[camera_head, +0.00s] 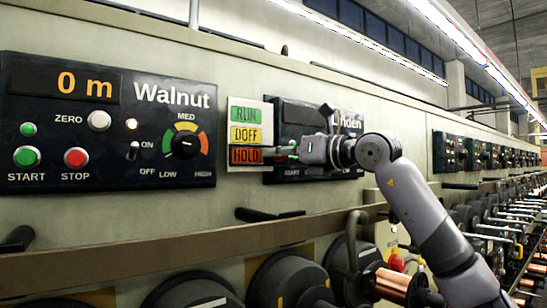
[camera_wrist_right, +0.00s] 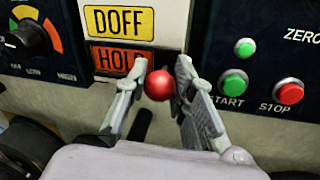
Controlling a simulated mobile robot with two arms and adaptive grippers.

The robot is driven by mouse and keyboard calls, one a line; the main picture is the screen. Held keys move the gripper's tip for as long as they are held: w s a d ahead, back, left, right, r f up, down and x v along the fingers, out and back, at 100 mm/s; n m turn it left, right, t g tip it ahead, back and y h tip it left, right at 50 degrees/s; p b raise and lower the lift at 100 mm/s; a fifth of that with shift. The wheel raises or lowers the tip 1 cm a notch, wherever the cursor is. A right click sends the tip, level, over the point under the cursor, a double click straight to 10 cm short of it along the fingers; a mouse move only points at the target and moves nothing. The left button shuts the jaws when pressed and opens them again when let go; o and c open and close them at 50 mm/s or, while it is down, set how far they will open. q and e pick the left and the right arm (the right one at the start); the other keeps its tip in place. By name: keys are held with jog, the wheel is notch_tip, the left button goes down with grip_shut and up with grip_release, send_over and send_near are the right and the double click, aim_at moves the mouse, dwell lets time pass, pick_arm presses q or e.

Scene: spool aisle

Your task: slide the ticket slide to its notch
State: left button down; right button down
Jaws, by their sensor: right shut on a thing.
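The ticket board (camera_head: 267,110) is a pale plate with a green RUN, a yellow DOFF and an orange-red HOLD label, between the Walnut and Linden panels. A round red knob (camera_wrist_right: 159,85) sits beside the HOLD label (camera_wrist_right: 115,58) in the right wrist view. My right gripper (camera_wrist_right: 161,72) has its fingers on both sides of the knob and is shut on it. In the head view my right gripper (camera_head: 275,152) reaches in from the right at HOLD height. The knob is hidden there, and I cannot make out a notch. My left gripper is not in view.
The Walnut panel (camera_head: 108,158) is left of the board; the Linden panel (camera_head: 285,115) is partly behind my right arm. A brown rail (camera_head: 150,256) runs below, with dark spools (camera_head: 285,280) and a copper spool (camera_head: 392,283) under it.

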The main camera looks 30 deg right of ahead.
jog(key=shift+r+p, duration=4.1)
jog(key=shift+r, duration=0.4)
jog(key=c, duration=1.3)
grip_release()
jog(key=v, duration=1.2)
